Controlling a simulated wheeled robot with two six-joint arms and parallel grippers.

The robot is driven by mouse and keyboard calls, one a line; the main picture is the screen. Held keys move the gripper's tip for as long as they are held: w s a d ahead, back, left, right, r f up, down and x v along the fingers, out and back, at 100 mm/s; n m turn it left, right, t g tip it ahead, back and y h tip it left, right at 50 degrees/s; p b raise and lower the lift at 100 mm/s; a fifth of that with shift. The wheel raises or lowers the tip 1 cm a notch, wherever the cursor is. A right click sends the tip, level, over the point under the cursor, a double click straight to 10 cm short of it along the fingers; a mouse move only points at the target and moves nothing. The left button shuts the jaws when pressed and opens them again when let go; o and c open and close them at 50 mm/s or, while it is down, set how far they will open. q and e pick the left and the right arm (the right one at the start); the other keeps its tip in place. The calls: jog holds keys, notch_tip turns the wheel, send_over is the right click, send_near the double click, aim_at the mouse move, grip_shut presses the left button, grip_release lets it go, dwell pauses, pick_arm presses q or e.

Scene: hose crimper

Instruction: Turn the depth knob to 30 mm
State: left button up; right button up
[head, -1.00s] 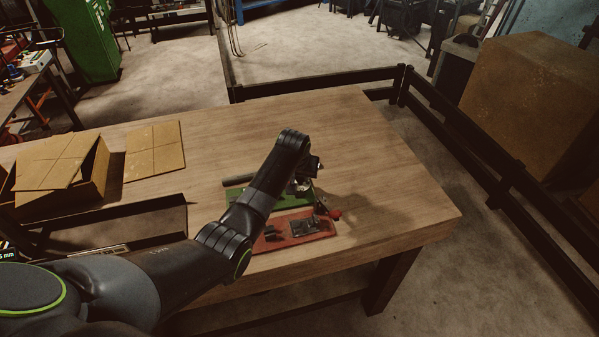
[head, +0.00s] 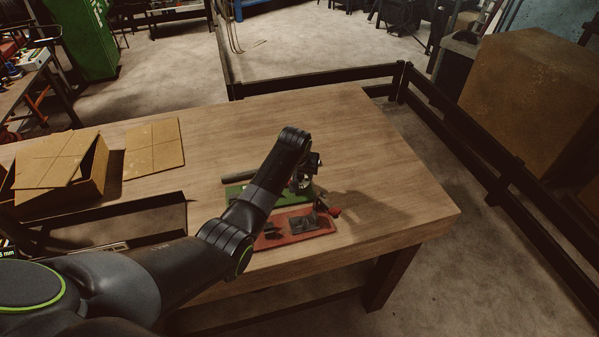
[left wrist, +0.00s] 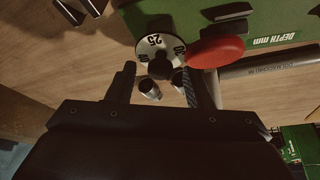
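The depth knob (left wrist: 160,48) is a pale round dial with a dark hub in the left wrist view. It shows 25, upside down in that view, with partly visible numbers at its sides. My left gripper (left wrist: 158,74) is open, its two dark fingers spread below the dial with the hub between their tips; I cannot tell whether they touch it. The green crimper base (left wrist: 265,22) carries the words DEPTH mm. In the head view my left gripper (head: 305,178) is over the crimper's green base (head: 236,191) and hides the dial. My right gripper is not in view.
A red ball handle (left wrist: 215,53) is close to the right finger. Two small metal fittings (left wrist: 149,90) show between the fingers. A dark hose (left wrist: 270,66) lies at right. A red tray (head: 290,230) sits in front; cardboard boxes (head: 92,172) are at left. The table's right side is clear.

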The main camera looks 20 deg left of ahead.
pick_arm(q)
jog(key=b+v, duration=0.2)
jog(key=v, duration=1.5)
jog(key=shift+r+b, duration=0.25)
jog(key=shift+b, duration=0.1)
